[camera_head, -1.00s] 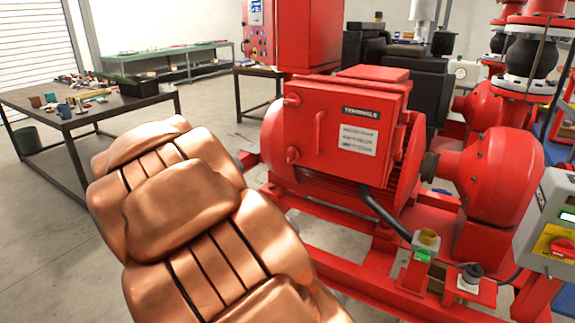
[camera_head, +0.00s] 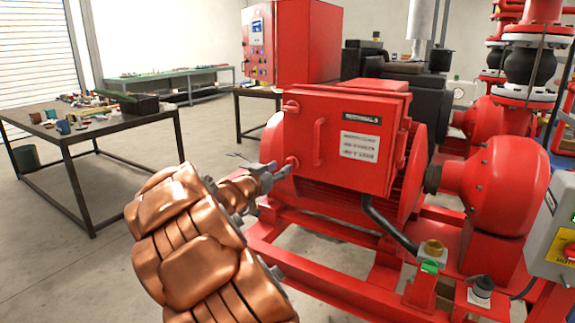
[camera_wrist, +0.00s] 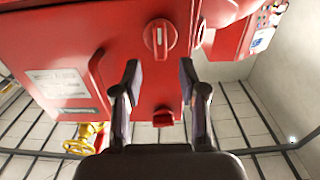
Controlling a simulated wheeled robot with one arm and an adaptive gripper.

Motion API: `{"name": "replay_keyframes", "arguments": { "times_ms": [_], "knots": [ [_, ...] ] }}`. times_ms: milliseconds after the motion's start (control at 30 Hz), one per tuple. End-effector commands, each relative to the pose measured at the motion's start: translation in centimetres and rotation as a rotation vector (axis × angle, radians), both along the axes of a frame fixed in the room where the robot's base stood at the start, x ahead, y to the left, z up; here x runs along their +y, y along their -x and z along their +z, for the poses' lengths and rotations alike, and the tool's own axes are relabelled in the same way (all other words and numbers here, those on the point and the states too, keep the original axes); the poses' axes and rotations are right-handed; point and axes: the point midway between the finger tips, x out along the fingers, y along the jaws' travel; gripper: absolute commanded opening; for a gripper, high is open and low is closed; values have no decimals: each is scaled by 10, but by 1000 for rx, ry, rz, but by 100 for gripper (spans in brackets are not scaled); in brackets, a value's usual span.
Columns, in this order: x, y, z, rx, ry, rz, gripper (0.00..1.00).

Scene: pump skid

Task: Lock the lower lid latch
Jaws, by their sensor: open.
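The red terminal box (camera_head: 350,140) has two round red latches on the left side of its lid. The lower lid latch (camera_head: 291,161) is at the tips of my gripper (camera_head: 274,171), which partly covers it. The upper latch (camera_head: 291,107) is clear. In the wrist view, my open gripper (camera_wrist: 158,75) has a finger on each side and nothing between them. A round latch with a pale line across its knob (camera_wrist: 160,38) lies just beyond the fingertips, apparently the lower one. The line runs nearly up and down in that picture. I cannot tell whether the fingers touch it.
A bar handle (camera_head: 319,142) stands out from the lid right of the latches. The red skid frame (camera_head: 330,262) runs below. A table with tools (camera_head: 100,130) stands at the left, with open floor before it. A grey switch box (camera_head: 555,235) is at the right.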

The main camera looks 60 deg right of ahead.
Motion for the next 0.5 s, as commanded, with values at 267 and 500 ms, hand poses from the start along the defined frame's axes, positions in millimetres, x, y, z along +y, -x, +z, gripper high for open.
{"name": "replay_keyframes", "arguments": {
  "times_ms": [267,500],
  "knots": [
    [-32,0,1,-1,2,-3,42],
    [-49,-2,1,-1,1,2,42]
  ]
}}
